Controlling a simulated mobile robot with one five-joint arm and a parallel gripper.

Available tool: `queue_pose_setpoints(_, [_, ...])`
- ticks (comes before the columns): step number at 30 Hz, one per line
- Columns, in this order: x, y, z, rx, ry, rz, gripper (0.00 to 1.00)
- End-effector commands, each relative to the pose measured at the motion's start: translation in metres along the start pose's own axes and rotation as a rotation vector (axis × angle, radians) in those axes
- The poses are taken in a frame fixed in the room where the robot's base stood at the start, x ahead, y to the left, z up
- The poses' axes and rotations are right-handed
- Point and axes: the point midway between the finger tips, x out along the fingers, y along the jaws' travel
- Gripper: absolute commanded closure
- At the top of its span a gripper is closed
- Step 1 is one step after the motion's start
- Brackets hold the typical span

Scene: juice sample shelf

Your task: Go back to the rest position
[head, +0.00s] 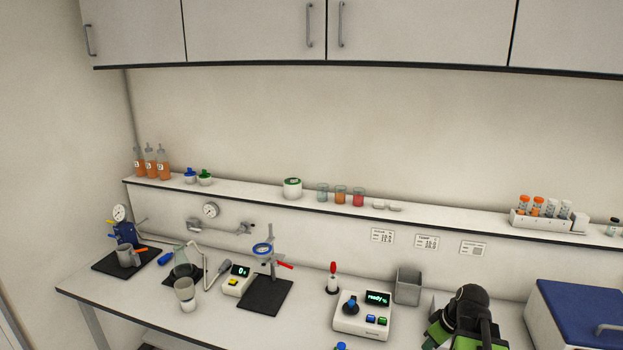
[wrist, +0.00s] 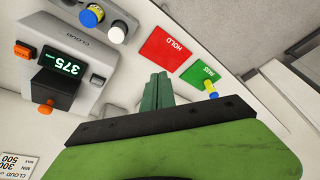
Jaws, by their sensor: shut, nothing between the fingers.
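My gripper (wrist: 157,91) shows in the wrist view, its two green fingers together with nothing between them. The fingers point towards the red HOLD card (wrist: 166,48) and the green PASS card (wrist: 203,73) on the white worktop. In the head view, part of my green and black arm stands at the lower right, over the front of the bench. The fingertips cannot be made out there.
In the wrist view, a cloud meter (wrist: 75,60) reading 375 stands left of the fingers. A small yellow and blue item (wrist: 210,89) is by the PASS card. In the head view, a ready-display device (head: 363,314), grey bin (head: 407,286) and blue-topped box (head: 575,315) flank my arm.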

Motion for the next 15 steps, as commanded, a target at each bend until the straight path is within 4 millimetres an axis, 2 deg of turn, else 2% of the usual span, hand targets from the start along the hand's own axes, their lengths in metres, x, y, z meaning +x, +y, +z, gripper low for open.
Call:
queue_pose_setpoints(1, [0.036, -0.028, -0.014, -0.045, -0.014, -0.019, 1.00])
queue_pose_setpoints(3, [0.066, -0.067, -0.034, -0.084, -0.042, -0.041, 1.00])
queue_pose_setpoints(6, [0.099, -0.119, -0.053, -0.102, -0.089, -0.062, 1.00])
queue_pose_setpoints(9, [0.125, -0.164, -0.062, -0.082, -0.141, -0.066, 1.00])
queue_pose_setpoints(12, [0.146, -0.203, -0.062, -0.008, -0.203, -0.051, 1.00])
queue_pose_setpoints(13, [0.148, -0.211, -0.061, 0.031, -0.223, -0.038, 1.00])
queue_pose_setpoints(15, [0.142, -0.213, -0.054, 0.143, -0.260, -0.006, 1.00])
